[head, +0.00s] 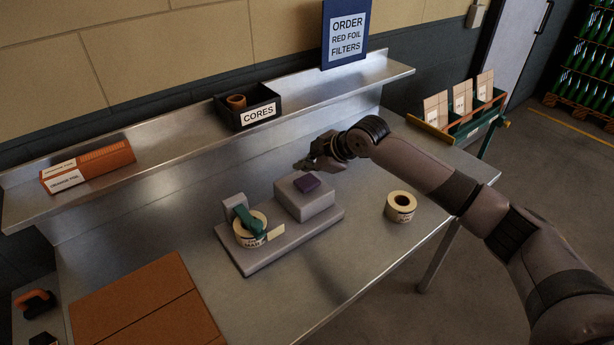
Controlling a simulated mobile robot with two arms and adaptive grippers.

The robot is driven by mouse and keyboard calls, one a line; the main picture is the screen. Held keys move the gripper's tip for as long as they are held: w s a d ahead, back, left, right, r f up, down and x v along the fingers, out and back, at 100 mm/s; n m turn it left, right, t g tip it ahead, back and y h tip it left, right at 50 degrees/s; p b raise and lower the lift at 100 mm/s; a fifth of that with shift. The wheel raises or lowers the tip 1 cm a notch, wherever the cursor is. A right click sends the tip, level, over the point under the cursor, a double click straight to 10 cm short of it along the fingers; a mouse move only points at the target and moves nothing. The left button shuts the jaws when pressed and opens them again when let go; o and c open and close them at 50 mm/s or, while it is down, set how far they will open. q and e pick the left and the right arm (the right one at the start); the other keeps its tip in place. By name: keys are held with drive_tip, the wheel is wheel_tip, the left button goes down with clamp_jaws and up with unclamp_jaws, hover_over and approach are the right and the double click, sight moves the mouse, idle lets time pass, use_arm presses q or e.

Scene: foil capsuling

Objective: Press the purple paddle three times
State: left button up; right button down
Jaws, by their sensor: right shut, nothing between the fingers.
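The purple paddle (307,183) is a small dark purple block on top of a grey box. The box stands on the grey base (290,246) of a tape dispenser on the metal table. My right gripper (303,165) is shut and empty. In the head view it shows just behind and above the paddle, with a small gap between them in the picture. I cannot tell its exact height over the box. My left gripper is not in view.
A tape roll with a green arm (244,220) sits on the dispenser's left part. A loose tape roll (400,206) lies to the right. A cardboard piece (145,305) covers the front left. A shelf (200,119) with a cores bin (248,106) runs behind.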

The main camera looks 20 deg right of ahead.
sight(305, 183)
wheel_tip(305, 183, up, 3)
drive_tip(key=shift+r+p, duration=0.15)
drive_tip(key=shift+p, duration=1.05)
drive_tip(key=shift+a, duration=0.1)
idle(0.8)
